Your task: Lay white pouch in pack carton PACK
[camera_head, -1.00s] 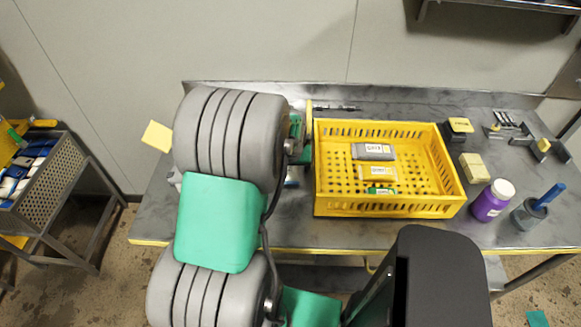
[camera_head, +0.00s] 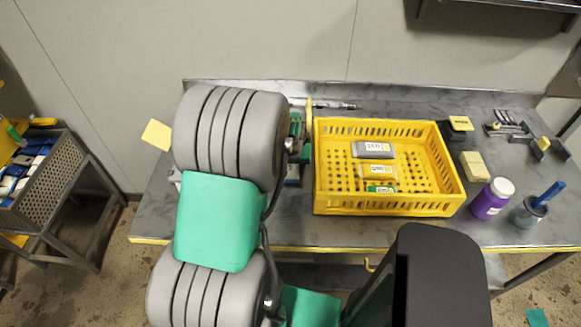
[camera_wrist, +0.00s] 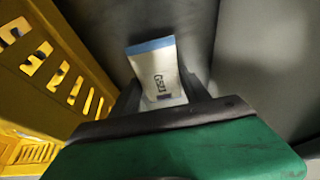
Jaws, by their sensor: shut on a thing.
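The white pouch (camera_wrist: 155,85) has a blue band along its far end and a small dark printed label. In the wrist view it sits between the dark fingers of my gripper (camera_wrist: 158,92), which is shut on it. In the head view my arm hides the pouch and most of the gripper. I cannot make out a carton marked PACK in either view; my arm covers the left part of the bench.
A yellow crate (camera_head: 390,208) stands on the steel bench (camera_head: 330,233), holding grey, yellow and green pouches. It also shows close on the left in the wrist view (camera_wrist: 50,62). A purple bottle (camera_head: 490,203) and a grey cup (camera_head: 528,212) stand right. A perforated cart (camera_head: 60,170) is far left.

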